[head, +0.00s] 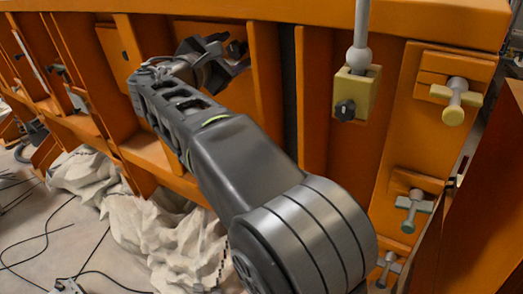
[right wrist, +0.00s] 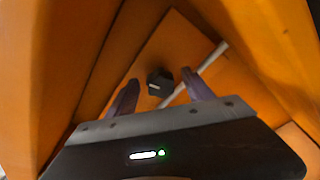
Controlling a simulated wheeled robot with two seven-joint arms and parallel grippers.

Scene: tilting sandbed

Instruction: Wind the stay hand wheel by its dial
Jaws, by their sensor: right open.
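A small dark knob (right wrist: 159,82), which looks like the dial of the hand wheel, sits in front of an orange panel in the right wrist view. It shows between and just beyond the two fingertips of my right gripper (right wrist: 158,92), which is open and holds nothing. A pale rod (right wrist: 205,68) runs slantwise beside and behind it. In the head view my right gripper (head: 236,54) is at the orange frame in the upper middle, with a dark part (head: 237,48) by its fingers. I cannot tell whether they touch. My left gripper is not in view.
A yellow block (head: 357,94) with a dark knob (head: 345,110) hangs under a grey rod right of my arm. Orange ribs (head: 267,75) stand close around my gripper. Crumpled pale sheeting (head: 165,235) and cables lie on the floor.

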